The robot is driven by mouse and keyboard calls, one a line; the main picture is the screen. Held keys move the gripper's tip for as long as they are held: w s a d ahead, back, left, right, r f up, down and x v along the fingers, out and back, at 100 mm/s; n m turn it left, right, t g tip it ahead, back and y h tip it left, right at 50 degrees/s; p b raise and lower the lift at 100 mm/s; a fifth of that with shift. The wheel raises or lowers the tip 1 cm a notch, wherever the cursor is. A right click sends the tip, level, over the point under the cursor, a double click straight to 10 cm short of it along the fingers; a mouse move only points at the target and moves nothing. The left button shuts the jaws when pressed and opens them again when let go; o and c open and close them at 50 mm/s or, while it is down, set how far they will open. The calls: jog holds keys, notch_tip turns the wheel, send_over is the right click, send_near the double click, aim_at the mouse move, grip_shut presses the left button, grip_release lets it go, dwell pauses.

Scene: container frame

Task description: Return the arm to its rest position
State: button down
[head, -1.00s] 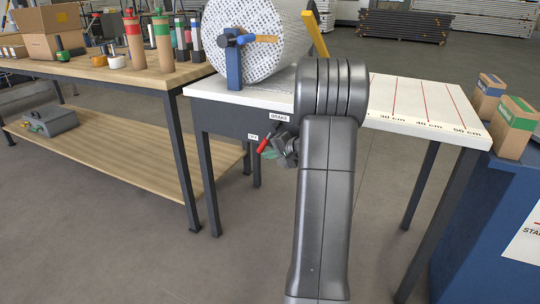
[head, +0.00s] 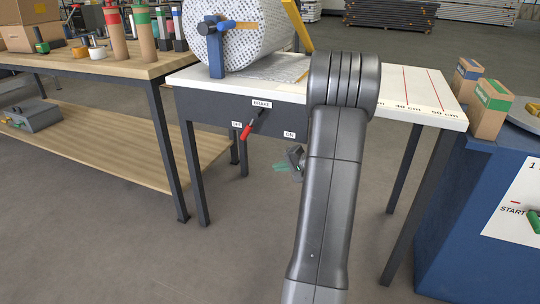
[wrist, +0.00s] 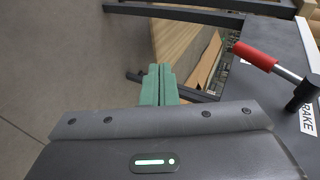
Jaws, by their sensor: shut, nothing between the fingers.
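My arm (head: 333,190) rises through the middle of the head view, bent at a rounded elbow at the top. My gripper (head: 280,167) shows to the left of the arm, below the front of the white-topped table (head: 190,80). Its green fingers are together and empty; they also show closed in the wrist view (wrist: 160,75). The brake lever (head: 247,131) with its red handle is on the table's dark front panel, pointing down-left by the OFF label. The gripper is below and right of the lever, apart from it. In the wrist view the lever (wrist: 255,57) is at upper right.
A big patterned roll (head: 255,35) sits on the table. A wooden bench (head: 110,65) with bottles and tapes stands at left. A blue cabinet (head: 450,220) with small boxes (head: 488,108) stands at right. Open floor (head: 100,240) lies in front.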

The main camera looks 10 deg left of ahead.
jog(key=shift+s+d+f, duration=0.2)
jog(key=shift+d+f, duration=0.1)
jog(key=shift+d, duration=0.2)
jog(key=shift+a, duration=0.1)
